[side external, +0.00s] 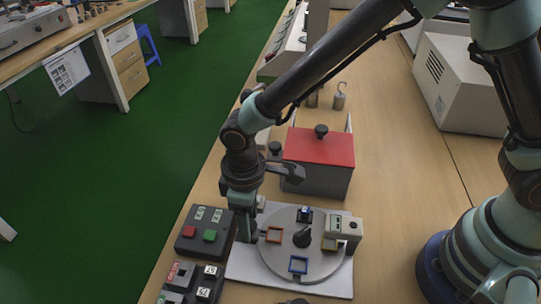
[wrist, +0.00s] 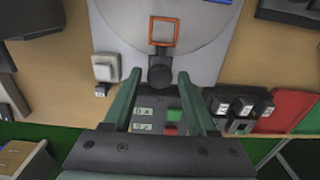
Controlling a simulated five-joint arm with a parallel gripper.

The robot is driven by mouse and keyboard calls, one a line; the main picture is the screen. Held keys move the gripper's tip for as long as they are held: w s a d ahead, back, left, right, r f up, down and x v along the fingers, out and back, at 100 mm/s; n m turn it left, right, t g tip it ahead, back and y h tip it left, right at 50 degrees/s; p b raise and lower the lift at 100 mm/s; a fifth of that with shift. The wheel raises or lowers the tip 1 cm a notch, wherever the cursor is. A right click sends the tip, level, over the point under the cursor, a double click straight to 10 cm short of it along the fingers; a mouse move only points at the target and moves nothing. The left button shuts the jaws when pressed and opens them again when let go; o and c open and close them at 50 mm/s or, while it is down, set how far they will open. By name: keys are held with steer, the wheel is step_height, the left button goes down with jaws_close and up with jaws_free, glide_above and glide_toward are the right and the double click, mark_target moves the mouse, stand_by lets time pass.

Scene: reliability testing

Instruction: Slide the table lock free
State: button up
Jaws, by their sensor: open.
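The round grey turntable (side external: 318,262) sits on a pale base plate (side external: 340,287), with coloured square frames and a black centre knob (side external: 303,237) on it. In the wrist view the turntable (wrist: 200,22) shows at the top with an orange frame (wrist: 152,30). A dark block with a round knob (wrist: 160,72), which looks like the table lock, sits at the turntable's near edge. My gripper (side external: 246,238) points down at the left edge of the plate. In the wrist view my gripper (wrist: 159,77) is open, its fingertips either side of the dark knob. I cannot tell whether they touch it.
A control box with red and green buttons (side external: 201,243) stands close left of my gripper, and switch boxes (side external: 185,285) lie in front. A grey box with a red lid (side external: 318,147) stands behind the turntable. A small white device (side external: 345,229) sits at its right.

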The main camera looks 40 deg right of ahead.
steer(key=c, duration=0.7)
steer(key=shift+w+a, duration=0.6)
steer(key=shift+w+a+r, duration=0.1)
steer(key=shift+w+a, duration=0.05)
steer(key=o, duration=0.7)
steer(key=shift+r, duration=2.45)
